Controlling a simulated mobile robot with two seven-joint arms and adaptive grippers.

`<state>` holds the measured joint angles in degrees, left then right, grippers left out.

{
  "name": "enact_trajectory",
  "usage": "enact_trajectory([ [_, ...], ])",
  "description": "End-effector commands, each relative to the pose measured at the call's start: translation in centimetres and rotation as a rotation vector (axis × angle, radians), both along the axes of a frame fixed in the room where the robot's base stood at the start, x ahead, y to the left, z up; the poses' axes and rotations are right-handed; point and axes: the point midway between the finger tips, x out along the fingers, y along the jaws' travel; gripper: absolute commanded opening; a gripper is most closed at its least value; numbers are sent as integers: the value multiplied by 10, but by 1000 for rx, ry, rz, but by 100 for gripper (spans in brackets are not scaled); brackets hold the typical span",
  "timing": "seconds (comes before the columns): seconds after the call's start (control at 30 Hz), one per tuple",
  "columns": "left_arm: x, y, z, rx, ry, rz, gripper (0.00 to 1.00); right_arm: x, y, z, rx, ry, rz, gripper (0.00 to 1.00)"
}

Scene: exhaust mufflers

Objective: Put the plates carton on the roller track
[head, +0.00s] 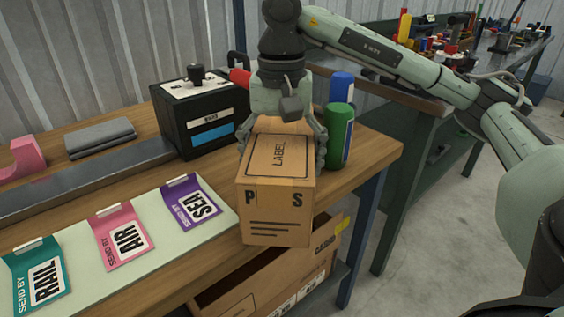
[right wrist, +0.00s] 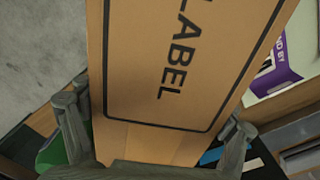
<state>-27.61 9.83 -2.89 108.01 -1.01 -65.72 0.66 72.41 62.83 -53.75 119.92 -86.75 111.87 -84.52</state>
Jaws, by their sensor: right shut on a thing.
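A brown cardboard carton (head: 275,205) is at the front edge of the wooden table, with "LABEL" on top and "P", "S" on its front. My right gripper (head: 282,140) comes down over its far part, with a finger on each side, shut on it. In the right wrist view the carton's labelled top (right wrist: 165,65) fills the middle between the fingers (right wrist: 155,130). I cannot tell whether its bottom touches the table. A grey metal strip (head: 95,178) runs along the table; I cannot tell whether it is the roller track. My left gripper is not in view.
Teal, pink and purple shipping cards (head: 124,235) lie on a pale strip at left. A black box (head: 200,120) stands behind the carton. Green (head: 338,135) and blue (head: 342,88) cylinders stand close to its right. An open cardboard box (head: 250,285) is below the table edge.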

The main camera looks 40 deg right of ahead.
Motion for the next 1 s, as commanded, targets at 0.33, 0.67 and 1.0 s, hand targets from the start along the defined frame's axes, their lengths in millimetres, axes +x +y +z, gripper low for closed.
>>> enact_trajectory([
  [0.33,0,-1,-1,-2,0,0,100,0,0,-4,2,-6,-1,26],
  [0.67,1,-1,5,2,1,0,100,0,0,-8,1,-2,-1,89],
  [1.0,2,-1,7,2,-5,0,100,0,0,-8,1,-2,-1,100],
])
